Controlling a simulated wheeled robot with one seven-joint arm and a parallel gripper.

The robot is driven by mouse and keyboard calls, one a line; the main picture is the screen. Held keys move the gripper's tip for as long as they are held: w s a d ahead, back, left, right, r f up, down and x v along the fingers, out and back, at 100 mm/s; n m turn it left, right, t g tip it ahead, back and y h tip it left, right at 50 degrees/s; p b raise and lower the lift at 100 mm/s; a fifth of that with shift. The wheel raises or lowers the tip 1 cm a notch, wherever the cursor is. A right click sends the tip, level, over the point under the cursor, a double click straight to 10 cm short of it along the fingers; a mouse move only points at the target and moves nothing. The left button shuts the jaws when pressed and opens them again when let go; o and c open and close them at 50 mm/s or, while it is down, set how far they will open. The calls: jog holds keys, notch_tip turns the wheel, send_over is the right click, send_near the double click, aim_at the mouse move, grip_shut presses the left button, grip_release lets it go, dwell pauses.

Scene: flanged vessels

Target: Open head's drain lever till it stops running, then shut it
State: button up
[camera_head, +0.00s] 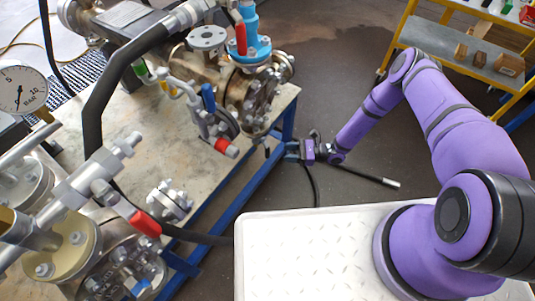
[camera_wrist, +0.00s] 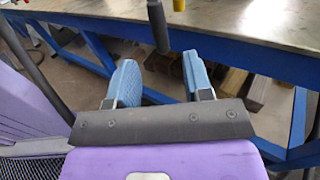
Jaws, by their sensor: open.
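My gripper (camera_head: 288,152) is at the right edge of the bench, below the flanged vessel (camera_head: 190,65). In the wrist view my gripper (camera_wrist: 160,78) has its two blue fingers apart, with nothing between them. A dark handle (camera_wrist: 157,27) hangs down past the bench edge, just beyond the fingers and apart from them. Several lever handles show: a red one (camera_head: 222,146), a blue one (camera_head: 208,97), a red one on the blue valve (camera_head: 241,38) and a red one at the front (camera_head: 145,223). I cannot tell which is the head's drain lever, or whether anything is running.
The bench has a metal top (camera_head: 205,185) and a blue frame (camera_head: 235,187). A thick black hose (camera_head: 115,75) arches over it. A pressure gauge (camera_head: 22,90) stands at left. A yellow shelf rack (camera_head: 405,25) is at upper right. The floor right of the bench is mostly clear.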

aim_at(267, 152)
jog(key=a, duration=0.8)
jog(key=shift+w+a, duration=0.3)
grip_shut()
